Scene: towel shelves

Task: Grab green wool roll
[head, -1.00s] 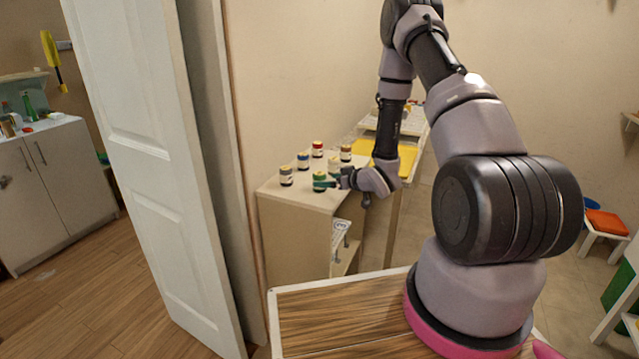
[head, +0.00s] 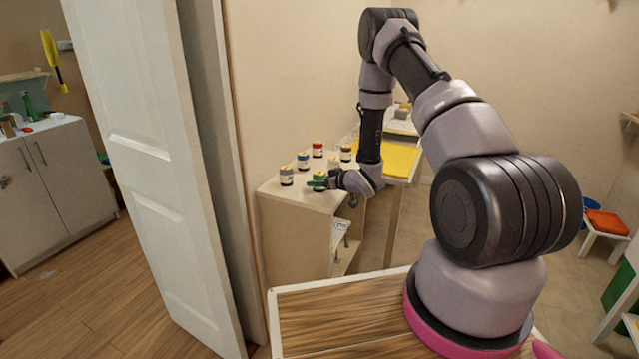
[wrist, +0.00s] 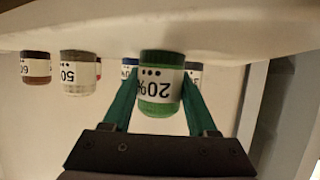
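The green wool roll (wrist: 160,85) with a white "20%" label stands on the top of the wooden cabinet; the wrist view shows it upside down. It also shows in the head view (head: 320,176), partly hidden by my gripper (head: 318,184). My gripper is open, and its green fingers (wrist: 160,98) reach along both sides of the roll. The gaps between fingers and roll look very small, and I cannot tell whether they touch.
A dark-lidded roll (head: 286,176), a blue one (head: 303,161), a red one (head: 318,149) and brown ones (head: 346,153) stand close by on the cabinet top (head: 275,190). A white door (head: 150,150) stands to the left. A yellow board (head: 398,160) lies behind.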

